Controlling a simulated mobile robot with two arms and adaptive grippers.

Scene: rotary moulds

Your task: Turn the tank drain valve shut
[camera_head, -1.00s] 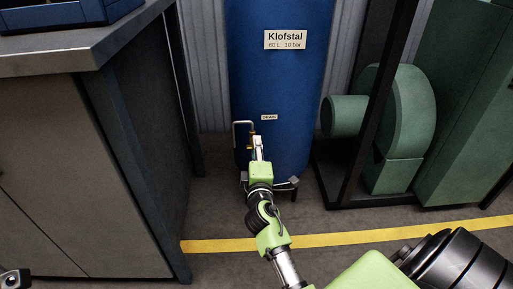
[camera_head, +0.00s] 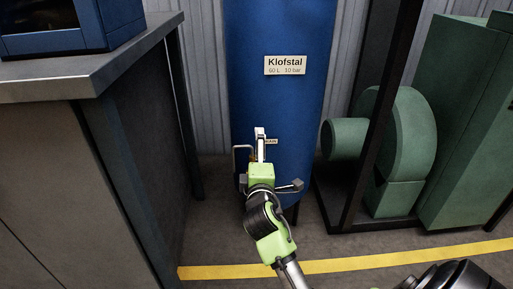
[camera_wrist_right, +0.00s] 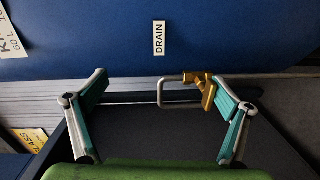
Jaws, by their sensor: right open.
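The blue tank (camera_head: 285,105) stands upright against the wall. A small "DRAIN" label shows on it in the right wrist view (camera_wrist_right: 159,38). The brass drain valve (camera_wrist_right: 201,82) sits at the tank, with a bent grey pipe (camera_wrist_right: 160,93) on its left. In the head view the valve is mostly hidden behind my right gripper (camera_head: 260,133); the bent pipe (camera_head: 236,160) shows beside it. In the right wrist view my right gripper (camera_wrist_right: 159,76) is open and empty. Its right fingertip is close to the valve; I cannot tell whether they touch. My left gripper is out of view.
A workbench (camera_head: 95,80) with a blue box (camera_head: 60,25) stands on the left. A dark frame post (camera_head: 378,110) and a green machine (camera_head: 405,135) stand on the right. Tank legs show low down. Open floor with a yellow line (camera_head: 340,265) lies in front.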

